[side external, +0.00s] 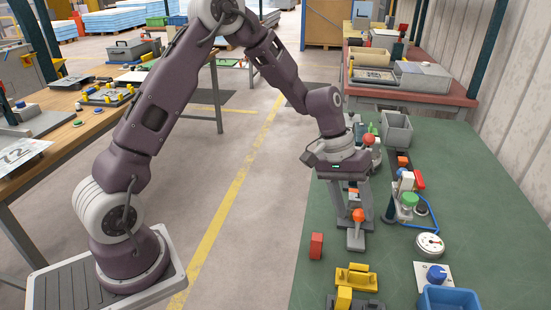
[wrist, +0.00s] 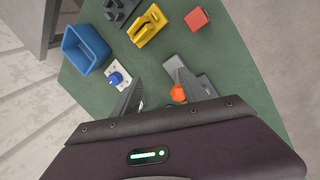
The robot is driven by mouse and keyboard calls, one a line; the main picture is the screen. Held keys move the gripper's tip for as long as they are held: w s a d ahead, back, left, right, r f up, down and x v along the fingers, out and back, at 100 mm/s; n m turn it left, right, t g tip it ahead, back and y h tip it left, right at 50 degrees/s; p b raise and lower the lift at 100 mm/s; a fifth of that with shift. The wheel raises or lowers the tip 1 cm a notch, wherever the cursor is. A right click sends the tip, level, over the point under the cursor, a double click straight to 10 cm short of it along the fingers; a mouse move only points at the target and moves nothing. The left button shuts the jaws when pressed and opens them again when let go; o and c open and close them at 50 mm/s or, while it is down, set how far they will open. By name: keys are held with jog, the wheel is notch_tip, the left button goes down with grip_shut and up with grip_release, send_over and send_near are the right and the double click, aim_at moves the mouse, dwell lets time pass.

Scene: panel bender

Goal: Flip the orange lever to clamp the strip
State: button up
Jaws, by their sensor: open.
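An orange ball knob (side external: 358,215) tops the lever, which stands upright on a grey base block (side external: 355,240) on the green bench. My gripper (side external: 353,216) points down over this lever with its fingers apart. In the wrist view my gripper (wrist: 161,76) is open, and the orange knob (wrist: 178,93) shows between the fingers, nearer the right one. The grey base (wrist: 187,66) runs out past the right fingertip. I cannot tell whether a finger touches the knob. The strip cannot be made out.
A red block (side external: 316,246), a yellow clamp (side external: 356,278), a blue knob (side external: 437,273) on a white plate and a blue bin (side external: 449,298) are in front. A dial gauge (side external: 430,244) and a green-topped device (side external: 409,201) stand to the right. Another red-orange knob (side external: 369,139) is behind.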

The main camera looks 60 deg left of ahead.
jog(key=s+a+r+m+t+y, duration=0.2)
jog(key=s+a+r+m+y, duration=0.1)
jog(key=s+r, duration=1.4)
jog(key=shift+s+a+t+y, duration=0.2)
jog(key=shift+s+t+y, duration=0.1)
jog(key=shift+s, duration=0.2)
jog(key=s+a+t, duration=0.1)
jog(key=s+a, duration=0.1)
jog(key=s, duration=0.8)
jog(key=shift+s+a+r+m+t+y, duration=0.25)
jog(key=shift+s+r+m+t+y, duration=0.05)
jog(key=shift+s+y, duration=0.1)
jog(key=shift+w, duration=0.1)
jog(key=shift+c, duration=0.4)
